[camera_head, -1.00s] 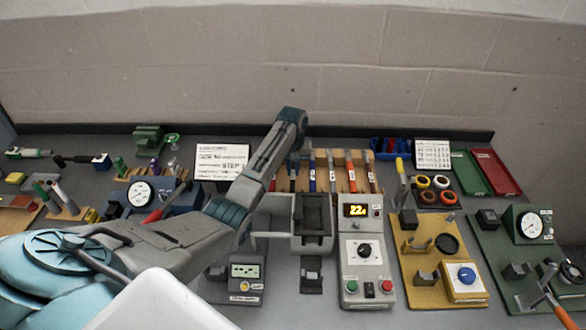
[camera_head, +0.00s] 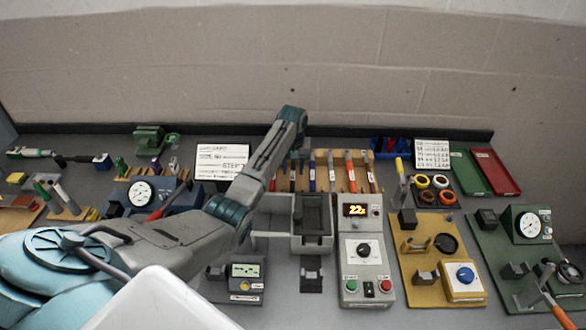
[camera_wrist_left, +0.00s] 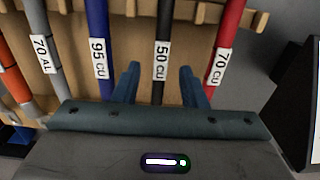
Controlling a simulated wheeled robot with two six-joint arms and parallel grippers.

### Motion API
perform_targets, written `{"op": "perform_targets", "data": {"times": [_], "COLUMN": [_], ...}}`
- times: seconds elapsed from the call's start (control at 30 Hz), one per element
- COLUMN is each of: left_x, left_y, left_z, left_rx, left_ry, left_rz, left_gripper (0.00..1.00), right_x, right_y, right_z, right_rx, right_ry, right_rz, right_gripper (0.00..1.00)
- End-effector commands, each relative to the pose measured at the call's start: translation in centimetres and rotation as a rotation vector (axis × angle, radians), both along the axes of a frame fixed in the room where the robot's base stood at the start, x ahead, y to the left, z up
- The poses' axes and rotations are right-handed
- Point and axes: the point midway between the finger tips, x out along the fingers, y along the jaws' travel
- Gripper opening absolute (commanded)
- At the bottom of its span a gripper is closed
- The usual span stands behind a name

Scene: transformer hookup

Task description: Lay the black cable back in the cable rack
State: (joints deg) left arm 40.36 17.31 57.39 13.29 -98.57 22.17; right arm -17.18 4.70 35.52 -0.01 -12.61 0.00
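The wooden cable rack (camera_head: 342,178) stands at the back of the bench and holds several coloured cables side by side. The black cable (camera_wrist_left: 160,50), labelled 50 CU, lies in the rack between the blue cable (camera_wrist_left: 98,45) and the red cable (camera_wrist_left: 228,50). My left gripper (camera_wrist_left: 158,78) is open, with one finger on each side of the black cable and a visible gap on both sides. In the head view my left arm partly hides the rack's left end. My right gripper is not in view.
A grey open tray (camera_head: 312,240) and a control box with a lit display (camera_head: 366,262) stand in front of the rack. A yellow board (camera_head: 432,245) and a green board (camera_head: 500,240) are to the right. Red and green trays (camera_head: 494,172) lie at the back right.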

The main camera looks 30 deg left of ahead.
Motion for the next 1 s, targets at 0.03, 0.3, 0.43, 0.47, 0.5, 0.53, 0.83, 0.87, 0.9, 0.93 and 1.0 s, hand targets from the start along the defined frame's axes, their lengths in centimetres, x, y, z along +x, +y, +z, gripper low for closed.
{"op": "perform_targets", "data": {"times": [0.03,0.3,0.43,0.47,0.5,0.53,0.83,0.87,0.9,0.93,1.0], "left_x": [0.0,0.0,0.0,0.0,0.0,0.1,0.0,0.0,0.0,0.0,0.0], "left_y": [0.0,0.0,0.0,0.0,0.0,0.1,0.0,0.0,0.0,0.0,0.0], "left_z": [0.8,2.7,3.7,4.0,4.3,4.5,6.1,6.1,6.1,6.1,6.1], "left_rx": [0.001,0.001,0.001,0.001,0.000,0.000,0.001,0.001,0.001,0.001,0.001], "left_ry": [-0.001,-0.001,-0.002,-0.002,-0.002,-0.002,-0.001,-0.001,-0.001,-0.001,-0.001], "left_rz": [0.000,0.000,0.000,0.000,0.000,0.000,0.000,0.000,0.000,0.000,0.000], "left_gripper": [0.39,0.39,0.39,0.39,0.39,0.39,0.39,0.39,0.39,0.39,0.39], "right_x": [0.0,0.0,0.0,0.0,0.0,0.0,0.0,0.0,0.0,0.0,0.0], "right_y": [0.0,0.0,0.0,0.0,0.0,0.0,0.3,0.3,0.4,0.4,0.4], "right_z": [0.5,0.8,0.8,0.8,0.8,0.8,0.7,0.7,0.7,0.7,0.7], "right_rx": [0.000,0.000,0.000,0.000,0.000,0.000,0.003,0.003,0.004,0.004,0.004], "right_ry": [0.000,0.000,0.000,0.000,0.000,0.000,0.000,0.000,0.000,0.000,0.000], "right_rz": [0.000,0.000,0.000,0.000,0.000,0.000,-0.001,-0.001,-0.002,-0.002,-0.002], "right_gripper": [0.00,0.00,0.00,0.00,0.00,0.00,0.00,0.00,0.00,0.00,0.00]}}
